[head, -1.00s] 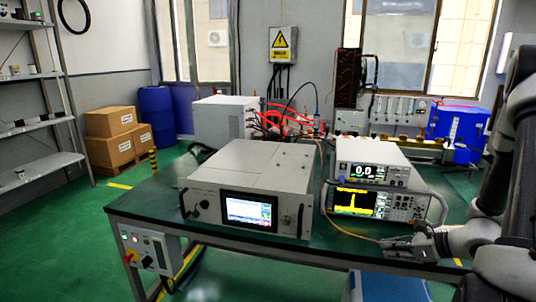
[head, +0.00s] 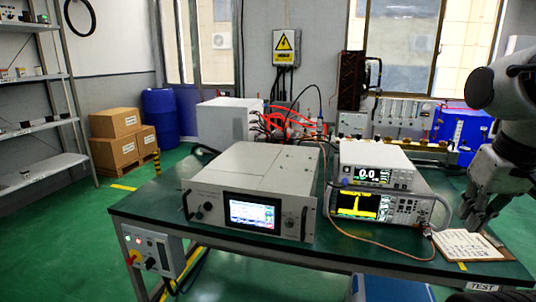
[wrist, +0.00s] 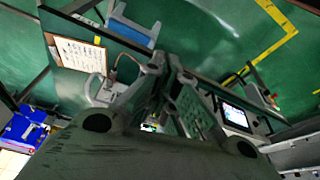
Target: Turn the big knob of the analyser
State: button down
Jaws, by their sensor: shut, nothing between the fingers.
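The analyser (head: 392,206) is the lower unit of the two-box stack on the right of the bench in the head view. Its screen shows a yellow trace, and its keys and controls are right of the screen. The big knob is too small to make out clearly there. My gripper (head: 474,226) is right of the analyser, pointing down, apart from it and near the clipboard. Its fingers are shut and empty. In the wrist view my gripper (wrist: 165,62) fills the middle and hides most of the analyser.
A second instrument (head: 375,166) with a numeric display sits on the analyser. A large cabinet (head: 250,190) with a screen stands to the left. A clipboard (head: 466,245) lies at the bench's right end. A cable (head: 375,243) loops in front of the analyser.

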aim_at(424, 205)
jog(key=j+z, duration=0.6)
jog(key=z, duration=0.15)
jog(key=j+z, duration=0.25)
jog(key=z, duration=0.15)
